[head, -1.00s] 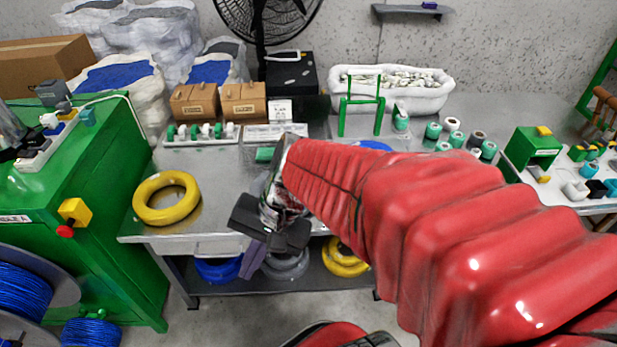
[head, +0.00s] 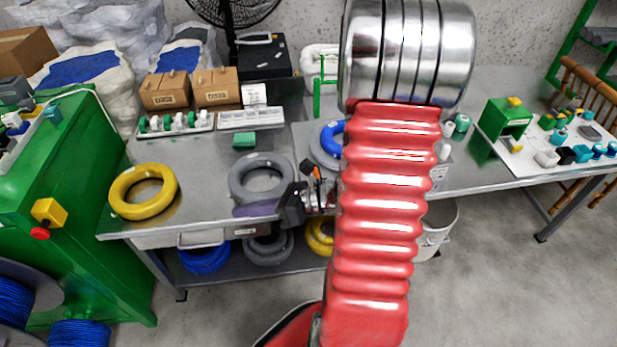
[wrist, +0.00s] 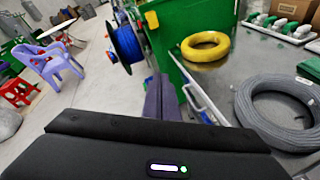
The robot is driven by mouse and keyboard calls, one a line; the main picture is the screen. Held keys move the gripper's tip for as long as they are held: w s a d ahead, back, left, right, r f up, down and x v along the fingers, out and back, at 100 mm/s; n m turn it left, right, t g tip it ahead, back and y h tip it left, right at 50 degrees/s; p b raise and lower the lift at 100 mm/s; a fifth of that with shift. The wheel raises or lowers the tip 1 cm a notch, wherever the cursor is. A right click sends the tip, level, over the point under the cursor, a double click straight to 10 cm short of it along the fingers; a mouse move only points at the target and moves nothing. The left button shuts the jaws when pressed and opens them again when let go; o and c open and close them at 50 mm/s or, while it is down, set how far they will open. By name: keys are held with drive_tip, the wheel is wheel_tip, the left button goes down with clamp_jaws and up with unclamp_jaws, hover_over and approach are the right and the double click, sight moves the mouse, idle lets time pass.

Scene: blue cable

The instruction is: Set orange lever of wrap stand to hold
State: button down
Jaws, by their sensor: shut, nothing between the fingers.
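My gripper (head: 240,211) is shut and empty in the head view, its purple fingers pointing left in front of the grey cable coil. The shut fingers also show in the wrist view (wrist: 160,85), directed toward the green cabinet side. A small orange piece (head: 308,167) shows just behind my wrist. I cannot tell whether it is the wrap stand's lever or at which setting it is. A green upright frame (head: 317,95) at the back is mostly hidden by my arm. No wrap stand can be made out for sure.
The grey coil (head: 262,178) and yellow coil (head: 143,191) lie on the metal table; the grey one is close to my fingers. A blue coil (head: 328,140) is partly behind my arm. The green cabinet (head: 95,190) stands left. Open floor lies in front.

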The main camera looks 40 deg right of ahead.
sight(317, 174)
drive_tip(key=s+d+f+m+t+h, duration=0.2)
drive_tip(key=d+f+m+h, duration=0.3)
drive_tip(key=d+m, duration=0.4)
drive_tip(key=s+d+f+m+t+h, duration=0.2)
drive_tip(key=d+f+m+h, duration=0.4)
drive_tip(key=d+m, duration=0.4)
drive_tip(key=shift+s+d+f+t+h, duration=0.25)
drive_tip(key=shift+d+t, duration=0.35)
drive_tip(key=shift+d, duration=0.4)
drive_tip(key=shift+w, duration=0.2)
drive_tip(key=shift+x, duration=5)
drive_tip(key=shift+s+d+r, duration=0.25)
drive_tip(key=shift+d, duration=0.3)
drive_tip(key=shift+s+d+r, duration=0.25)
drive_tip(key=shift+s+d, duration=0.05)
drive_tip(key=shift+d, duration=0.25)
drive_tip(key=shift+s+d+r, duration=0.25)
drive_tip(key=shift+d, duration=0.35)
